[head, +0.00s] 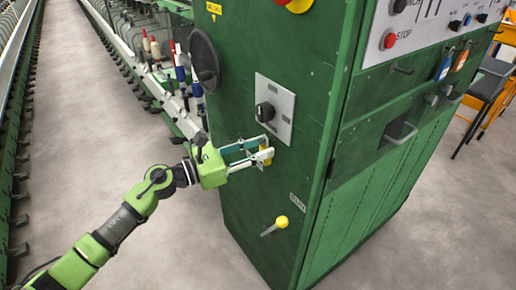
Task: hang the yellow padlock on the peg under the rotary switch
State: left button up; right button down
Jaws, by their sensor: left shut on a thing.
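My left gripper (264,155) reaches in from the lower left and is shut on the yellow padlock (266,158). Only a small part of the padlock shows between the fingers; its shackle cannot be made out. The gripper is in front of the green cabinet's narrow side, just below the rotary switch (265,111), a black knob on a grey plate (283,97). The peg under the switch cannot be made out; the gripper covers that area. Whether the padlock touches the panel cannot be told. My right gripper is not in view.
The green cabinet (325,90) has a black handwheel (204,60) and a yellow-knobbed lever (282,222) below the gripper. Its front has a red stop button (390,40) and hanging tags (444,68). A chair (488,85) stands far right. The floor (110,130) at left is clear.

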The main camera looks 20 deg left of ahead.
pick_arm(q)
jog(key=o, duration=1.2)
